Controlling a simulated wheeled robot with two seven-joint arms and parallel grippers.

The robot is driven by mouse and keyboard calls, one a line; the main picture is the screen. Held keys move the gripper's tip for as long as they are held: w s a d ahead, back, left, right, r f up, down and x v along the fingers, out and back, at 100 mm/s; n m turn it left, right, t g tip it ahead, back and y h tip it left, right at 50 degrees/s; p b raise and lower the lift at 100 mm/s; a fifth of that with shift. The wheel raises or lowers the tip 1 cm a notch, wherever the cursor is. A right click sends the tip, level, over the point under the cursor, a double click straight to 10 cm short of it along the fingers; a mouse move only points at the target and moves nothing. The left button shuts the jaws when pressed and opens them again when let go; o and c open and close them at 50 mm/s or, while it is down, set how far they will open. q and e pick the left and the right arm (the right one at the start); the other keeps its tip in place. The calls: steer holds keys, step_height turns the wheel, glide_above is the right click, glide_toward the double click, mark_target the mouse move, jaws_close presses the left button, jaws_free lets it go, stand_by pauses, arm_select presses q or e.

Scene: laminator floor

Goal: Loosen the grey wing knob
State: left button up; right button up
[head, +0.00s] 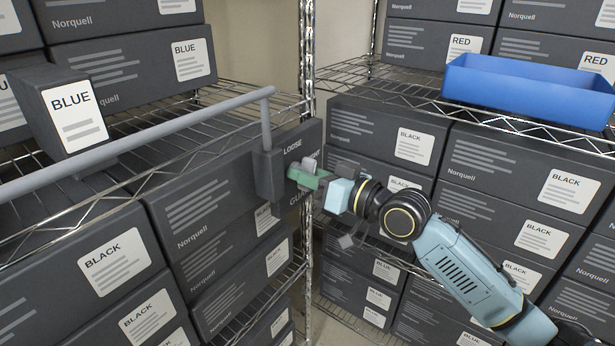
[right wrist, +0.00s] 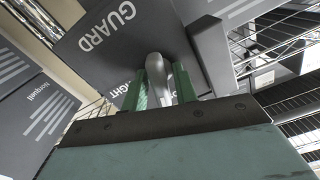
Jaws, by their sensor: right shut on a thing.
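The grey wing knob (right wrist: 155,68) is on a dark guard plate (right wrist: 105,45) lettered GUARD, with part of a second word ending in "GHT". In the head view the knob (head: 308,165) shows in front of the plate, beside the word LOOSE. My right gripper (head: 300,177) has green fingers and reaches the knob from the right. In the right wrist view its fingers (right wrist: 163,88) stand on both sides of the knob and are shut on it. The knob's base is partly hidden. My left gripper is in neither view.
A grey rail (head: 150,133) runs from the left and bends down to a dark bracket (head: 268,175) beside the plate. Wire shelves with dark Norquell boxes (head: 205,205) stand on both sides. A blue bin (head: 525,92) sits on the right shelf. A chrome post (head: 307,60) rises behind the plate.

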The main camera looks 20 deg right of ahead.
steer(key=shift+n, duration=1.7)
steer(key=o, duration=0.7)
steer(key=shift+c, duration=0.2)
steer(key=shift+s+d, duration=0.1)
